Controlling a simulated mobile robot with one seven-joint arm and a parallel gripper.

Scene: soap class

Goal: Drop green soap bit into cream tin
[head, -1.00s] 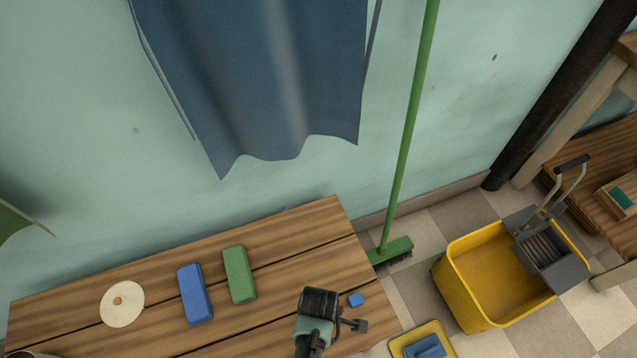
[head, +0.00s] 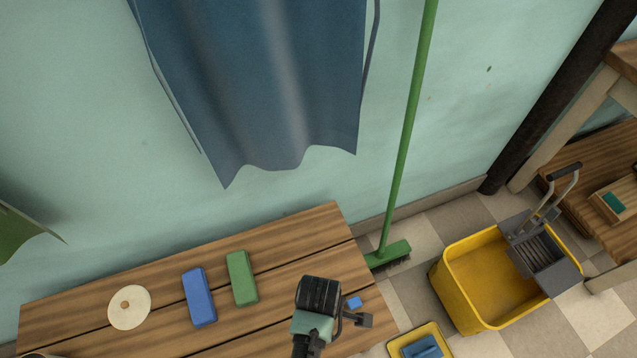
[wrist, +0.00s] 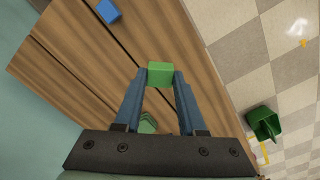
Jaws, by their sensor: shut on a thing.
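A green soap bit (wrist: 160,73) sits between the fingertips of my gripper (wrist: 160,80) in the wrist view. My gripper is shut on it, and wooden planks show beneath. In the head view my gripper (head: 318,298) is over the right part of the wooden table (head: 110,270); its fingers and the green bit are hidden there. No cream tin shows clearly. A rounded rim (head: 40,355) is cut off at the bottom left of the head view, and I cannot tell what it is.
A small blue bit (head: 354,303) lies right of my gripper. A blue block (head: 199,296), a green block (head: 242,278) and a cream disc (head: 129,308) lie to the left. A yellow bucket (head: 465,300) and a broom (head: 388,254) stand on the floor.

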